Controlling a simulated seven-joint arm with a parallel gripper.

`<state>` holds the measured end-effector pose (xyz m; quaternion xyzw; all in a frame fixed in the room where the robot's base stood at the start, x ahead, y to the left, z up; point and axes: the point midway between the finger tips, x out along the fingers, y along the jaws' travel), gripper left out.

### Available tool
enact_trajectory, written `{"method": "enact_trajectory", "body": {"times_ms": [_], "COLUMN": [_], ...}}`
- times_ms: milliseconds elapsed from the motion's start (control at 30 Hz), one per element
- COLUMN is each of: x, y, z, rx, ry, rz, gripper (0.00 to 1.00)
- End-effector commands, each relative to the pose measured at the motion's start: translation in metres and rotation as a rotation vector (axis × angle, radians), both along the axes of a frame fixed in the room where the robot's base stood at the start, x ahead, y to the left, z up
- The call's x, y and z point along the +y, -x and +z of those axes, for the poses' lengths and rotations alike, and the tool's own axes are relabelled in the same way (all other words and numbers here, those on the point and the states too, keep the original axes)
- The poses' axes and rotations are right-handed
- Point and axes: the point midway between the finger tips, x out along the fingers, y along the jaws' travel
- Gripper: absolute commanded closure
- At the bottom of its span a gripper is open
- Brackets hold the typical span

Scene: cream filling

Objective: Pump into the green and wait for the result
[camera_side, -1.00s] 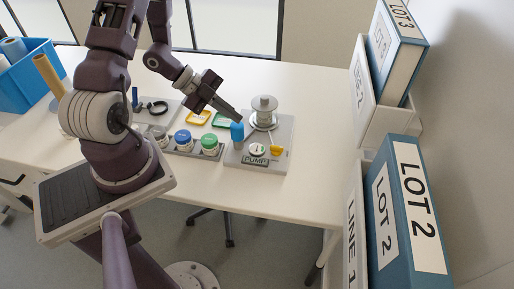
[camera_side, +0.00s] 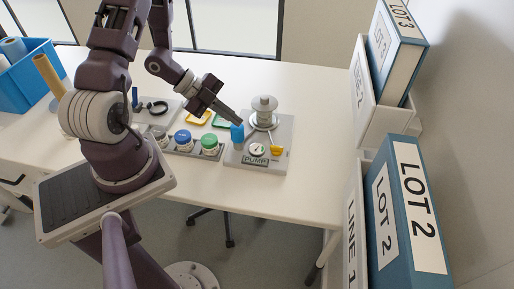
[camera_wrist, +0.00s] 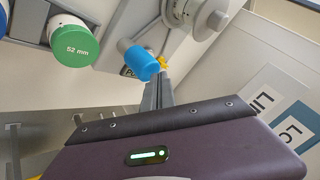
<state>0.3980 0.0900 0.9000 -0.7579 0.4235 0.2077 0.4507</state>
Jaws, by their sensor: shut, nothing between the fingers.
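A jar with a green lid (camera_side: 209,142) stands in the grey rack; the wrist view shows the green lid (camera_wrist: 73,45) marked "52 mm". The pump station has a grey metal cylinder (camera_side: 264,104), a round gauge (camera_side: 257,149), a yellow part (camera_side: 276,151), and a label (camera_side: 255,160) reading PUMP. A blue cylinder (camera_side: 237,134) stands at its left; the wrist view shows the blue top (camera_wrist: 142,63). My gripper (camera_side: 237,121) is shut and empty, its tips close to the blue top. I cannot tell whether they touch it.
A blue-lidded jar (camera_side: 183,137) and another jar stand left of the green-lidded one. Behind them lie a yellow-framed pad (camera_side: 198,117) and a green-framed pad (camera_side: 221,120). Binders (camera_side: 405,210) stand at the right. The table front right is clear.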

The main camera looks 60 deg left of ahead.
Motion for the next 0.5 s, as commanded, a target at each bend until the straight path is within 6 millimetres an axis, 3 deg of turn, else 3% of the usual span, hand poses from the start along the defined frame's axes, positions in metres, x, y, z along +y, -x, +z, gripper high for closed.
{"method": "enact_trajectory", "body": {"times_ms": [500], "x": [0.0002], "y": [0.0000], "z": [-0.0063], "rx": [0.000], "ry": [-0.001], "rz": [-0.001], "gripper": [1.00]}}
